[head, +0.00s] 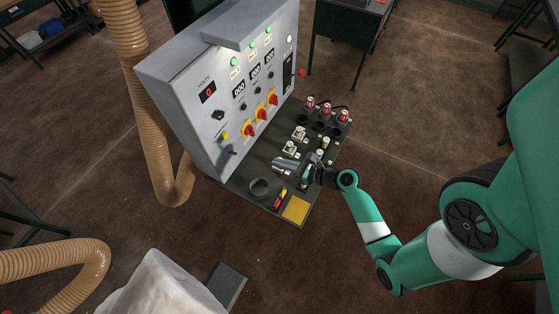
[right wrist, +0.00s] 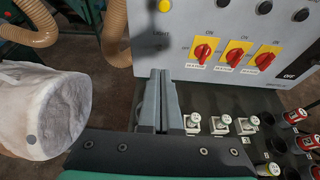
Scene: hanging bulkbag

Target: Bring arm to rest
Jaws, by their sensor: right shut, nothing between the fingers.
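My right arm (head: 372,215) comes in from the right in the head view. My right gripper (head: 287,164) is over the dark shelf at the foot of the grey control panel. In the right wrist view its two grey fingers (right wrist: 160,100) are together, with nothing between them. The fingers point toward the panel face, left of the red and yellow rotary switches (right wrist: 205,50). Whether they touch anything cannot be told. My left gripper does not show in either view.
Tan ducts (head: 150,100) run at left. A whitish bag (head: 160,288) is at the bottom. Floor at right is open.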

